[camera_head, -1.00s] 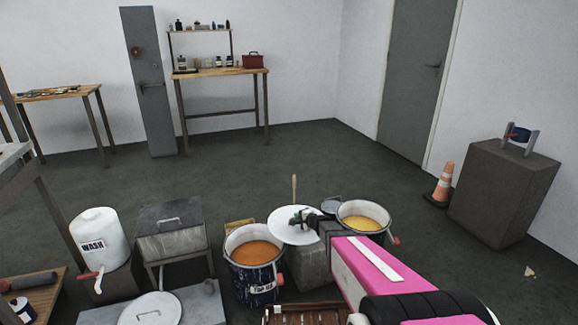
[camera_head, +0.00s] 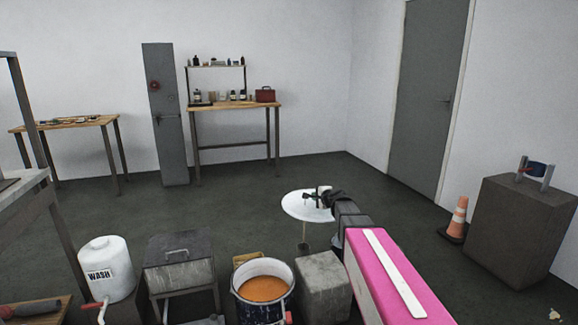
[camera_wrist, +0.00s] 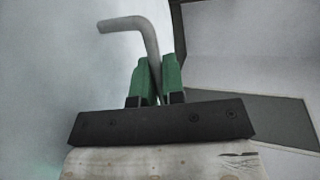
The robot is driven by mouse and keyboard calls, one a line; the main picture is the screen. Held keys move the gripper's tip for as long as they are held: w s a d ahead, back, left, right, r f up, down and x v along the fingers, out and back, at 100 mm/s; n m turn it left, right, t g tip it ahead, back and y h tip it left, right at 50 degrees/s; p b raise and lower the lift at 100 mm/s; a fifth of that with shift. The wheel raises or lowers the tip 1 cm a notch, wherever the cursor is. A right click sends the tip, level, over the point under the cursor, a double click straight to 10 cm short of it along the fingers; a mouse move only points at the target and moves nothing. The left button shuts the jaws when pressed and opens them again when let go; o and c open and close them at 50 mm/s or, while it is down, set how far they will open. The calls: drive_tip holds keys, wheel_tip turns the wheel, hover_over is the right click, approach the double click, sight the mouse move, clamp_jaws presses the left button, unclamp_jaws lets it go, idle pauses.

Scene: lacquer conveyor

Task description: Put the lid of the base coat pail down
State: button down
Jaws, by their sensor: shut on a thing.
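A round white lid (camera_head: 300,206) with a bent rod handle hangs from my gripper (camera_head: 322,198) in the head view. It is roughly level and in the air, apart from the pails, with grey floor behind it. In the wrist view my gripper's green fingers (camera_wrist: 154,82) are shut on the grey handle (camera_wrist: 148,38), and the pale lid fills the left side. An open pail (camera_head: 262,290) with orange contents stands at the bottom middle. The other pail, with yellow contents in the earlier frame, is hidden behind my arm.
A grey block (camera_head: 322,287) stands right of the orange pail. A thin upright stick (camera_head: 304,232) shows below the lid. A white wash jug (camera_head: 107,265) and a grey metal box (camera_head: 178,262) stand left. The floor beyond is clear up to the bench (camera_head: 235,105).

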drive_tip(key=s+d+r+m+h, duration=0.1)
drive_tip(key=d+r+h, duration=0.1)
drive_tip(key=r, duration=0.7)
drive_tip(key=s+d+r+m+t+h, duration=0.1)
drive_tip(key=s+d+r+m+h, duration=0.1)
drive_tip(key=r, duration=0.7)
drive_tip(key=s+d+r+m+h, duration=0.1)
drive_tip(key=d+r+m+h, duration=0.1)
drive_tip(key=r, duration=0.7)
drive_tip(key=shift+s+d+r, duration=0.2)
drive_tip(key=shift+d+r, duration=0.05)
drive_tip(key=shift+d, duration=0.15)
